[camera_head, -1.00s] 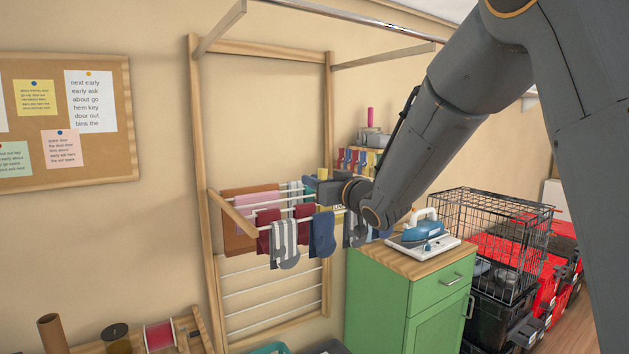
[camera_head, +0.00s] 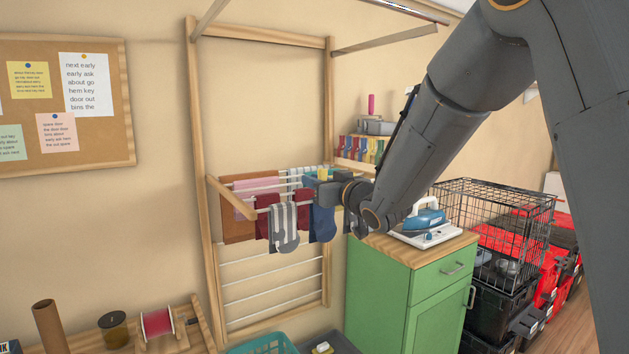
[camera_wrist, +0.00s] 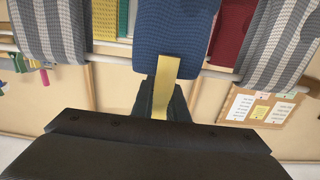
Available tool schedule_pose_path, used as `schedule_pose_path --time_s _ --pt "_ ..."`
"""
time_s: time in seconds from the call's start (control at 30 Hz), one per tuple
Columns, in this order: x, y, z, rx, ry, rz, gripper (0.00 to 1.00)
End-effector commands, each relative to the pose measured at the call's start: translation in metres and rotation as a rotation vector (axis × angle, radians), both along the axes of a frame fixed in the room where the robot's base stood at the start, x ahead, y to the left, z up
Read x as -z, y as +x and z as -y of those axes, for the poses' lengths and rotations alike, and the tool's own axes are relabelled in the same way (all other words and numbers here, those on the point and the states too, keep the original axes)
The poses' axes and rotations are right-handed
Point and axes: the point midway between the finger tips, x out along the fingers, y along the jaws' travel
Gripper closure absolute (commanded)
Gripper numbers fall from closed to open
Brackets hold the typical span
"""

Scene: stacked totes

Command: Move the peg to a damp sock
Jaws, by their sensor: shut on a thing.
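A yellow peg (camera_wrist: 165,78) is held between the dark fingers of my gripper (camera_wrist: 161,95) in the wrist view. Its far end overlaps the lower part of a blue sock (camera_wrist: 176,38); whether they touch is unclear. In the head view my gripper (camera_head: 330,194) is at the rack's front rail, in front of the blue sock (camera_head: 321,224). The striped grey sock (camera_head: 285,228) hangs left of it, and a dark red sock (camera_head: 263,222) farther left. In the wrist view a red sock (camera_wrist: 233,30) and striped socks flank the blue one. Dampness cannot be told.
The wooden drying rack (camera_head: 197,150) stands against the wall with several rails. A green cabinet (camera_head: 398,300) bears an iron (camera_head: 425,222) at its right. A wire cage (camera_head: 490,205) stands farther right. A teal basket (camera_head: 262,345) is below the rack.

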Motion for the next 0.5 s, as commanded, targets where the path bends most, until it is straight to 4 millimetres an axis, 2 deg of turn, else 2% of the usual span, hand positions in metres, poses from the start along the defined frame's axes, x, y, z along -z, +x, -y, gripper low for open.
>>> schedule_pose_path --time_s 0.4,0.43,0.5 --pt "0.0034 0.0 0.0 0.0 0.0 0.0 1.0" --pt "0.0034 0.0 0.0 0.0 0.0 0.0 0.83" --pt "0.0034 0.0 0.0 0.0 0.0 0.0 0.72"
